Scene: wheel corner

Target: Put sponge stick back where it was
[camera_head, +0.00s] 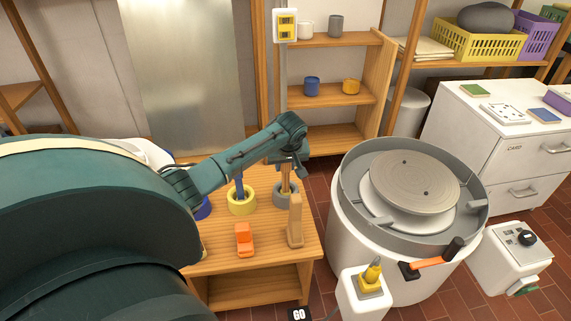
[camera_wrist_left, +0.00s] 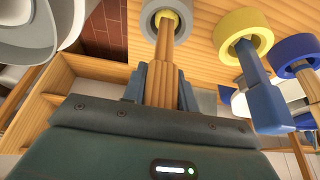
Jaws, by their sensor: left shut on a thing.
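The sponge stick (camera_head: 286,184) is a light wooden stick with a yellow end. It stands about upright at the grey ring holder (camera_head: 279,197) on the small wooden table. My left gripper (camera_head: 287,168) is above the holder, shut on the stick's upper part. In the left wrist view the stick (camera_wrist_left: 163,60) runs between the fingers (camera_wrist_left: 160,85), and its yellow end shows within the opening of the grey ring (camera_wrist_left: 183,27). How deep the end sits is hard to tell. My right gripper is not in view.
A yellow ring (camera_head: 241,207) with a blue tool and a blue ring (camera_head: 204,209) stand left of the grey one. The pottery wheel (camera_head: 410,185) is to the right.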

